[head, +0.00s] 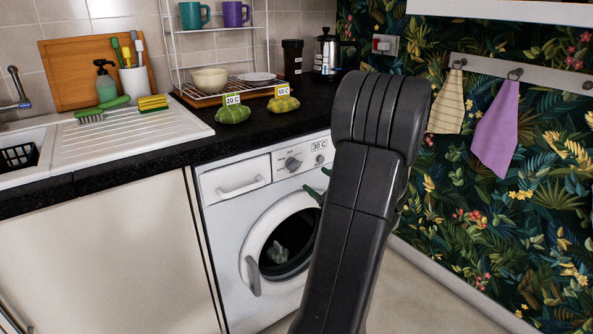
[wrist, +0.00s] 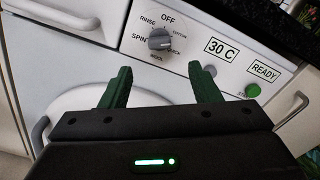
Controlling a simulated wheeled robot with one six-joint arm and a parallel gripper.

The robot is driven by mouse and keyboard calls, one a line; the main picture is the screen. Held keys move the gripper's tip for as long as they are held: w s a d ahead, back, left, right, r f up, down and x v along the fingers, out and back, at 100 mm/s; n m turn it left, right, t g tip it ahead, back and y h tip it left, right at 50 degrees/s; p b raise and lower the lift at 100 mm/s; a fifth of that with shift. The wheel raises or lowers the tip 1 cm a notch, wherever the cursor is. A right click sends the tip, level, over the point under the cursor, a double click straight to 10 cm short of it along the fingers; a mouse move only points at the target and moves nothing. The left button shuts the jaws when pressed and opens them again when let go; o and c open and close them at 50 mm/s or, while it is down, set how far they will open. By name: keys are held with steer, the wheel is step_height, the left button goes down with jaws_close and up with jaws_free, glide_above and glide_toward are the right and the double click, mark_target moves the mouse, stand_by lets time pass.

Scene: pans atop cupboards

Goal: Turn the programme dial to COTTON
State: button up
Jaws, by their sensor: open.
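The programme dial (wrist: 160,40) is a grey knob on the washing machine's white panel; it also shows in the head view (head: 292,164). Around it I read OFF at the top, RINSE and SPIN on the left, WOOL below, and COTTON at upper right; a label at lower right is partly unclear. I cannot tell surely which label its mark faces. My gripper (wrist: 162,84) is open and empty, its two green fingers apart, below the dial in the wrist view and not touching it. In the head view my arm hides most of the gripper (head: 319,184).
The washing machine (head: 224,241) stands under the black worktop (head: 120,165). Its panel has a 30 C display (wrist: 221,49), a READY display (wrist: 263,71), a small grey button (wrist: 210,70) and a green START button (wrist: 252,91).

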mark_target(296, 167)
steer(key=b+x, duration=0.1)
steer(key=x, duration=0.9)
steer(key=shift+w+a, duration=0.15)
steer(key=shift+w, duration=0.1)
steer(key=c, duration=1)
steer(key=shift+f+b, duration=0.1)
steer(key=shift+b, duration=0.25)
